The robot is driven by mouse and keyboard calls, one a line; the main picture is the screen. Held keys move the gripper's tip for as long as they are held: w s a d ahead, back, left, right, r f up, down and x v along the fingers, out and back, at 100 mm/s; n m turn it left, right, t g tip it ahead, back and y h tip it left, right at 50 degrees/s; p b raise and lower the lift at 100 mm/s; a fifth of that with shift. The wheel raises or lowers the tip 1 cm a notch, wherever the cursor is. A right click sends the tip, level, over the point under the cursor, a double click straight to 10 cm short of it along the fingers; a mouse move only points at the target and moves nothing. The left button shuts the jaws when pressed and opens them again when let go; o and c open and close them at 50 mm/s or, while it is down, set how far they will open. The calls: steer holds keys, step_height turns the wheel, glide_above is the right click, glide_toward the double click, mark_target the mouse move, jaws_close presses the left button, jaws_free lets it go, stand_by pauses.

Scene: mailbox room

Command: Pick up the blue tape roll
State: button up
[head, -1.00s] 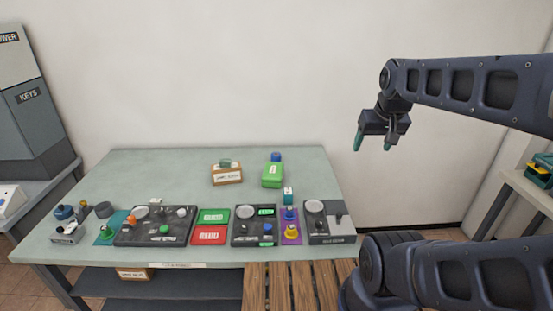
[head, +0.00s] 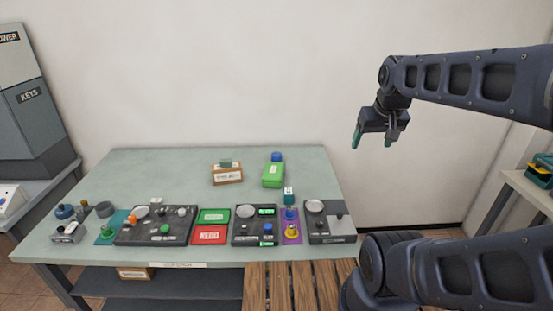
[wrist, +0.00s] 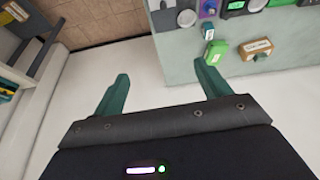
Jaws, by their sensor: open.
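A small blue round object (head: 277,156), which looks like the blue tape roll, sits at the back right of the grey-green table (head: 150,170), just behind a green box (head: 273,174). Its hole is too small to make out. A darker blue round item (head: 64,211) sits at the table's left end. My gripper (head: 372,141) is open and empty, in the air to the right of the table and above its top. The wrist view shows its two teal fingers (wrist: 161,73) spread with nothing between them. The blue roll is not clearly seen there; the green box (wrist: 217,53) shows beyond the right finger.
A brown box (head: 227,175) stands left of the green box. Along the front lie dark trays (head: 180,237), a green pad (head: 213,216), a red pad (head: 208,236) and a scale-like device (head: 330,222). A wooden slatted surface (head: 275,290) is in front. The table's back middle is clear.

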steer(key=w+r+n, duration=0.2)
steer(key=w+n, duration=0.1)
steer(key=w, duration=0.5)
steer(key=n+g+h, duration=0.1)
steer(key=n+h, duration=0.2)
steer(key=n, duration=2.1)
glide_above(276, 154)
steer(key=s+a, duration=0.2)
steer(key=s, duration=0.1)
step_height(276, 154, down, 32)
steer(key=x, duration=1)
steer(key=shift+a, duration=0.15)
steer(key=c, duration=1.1)
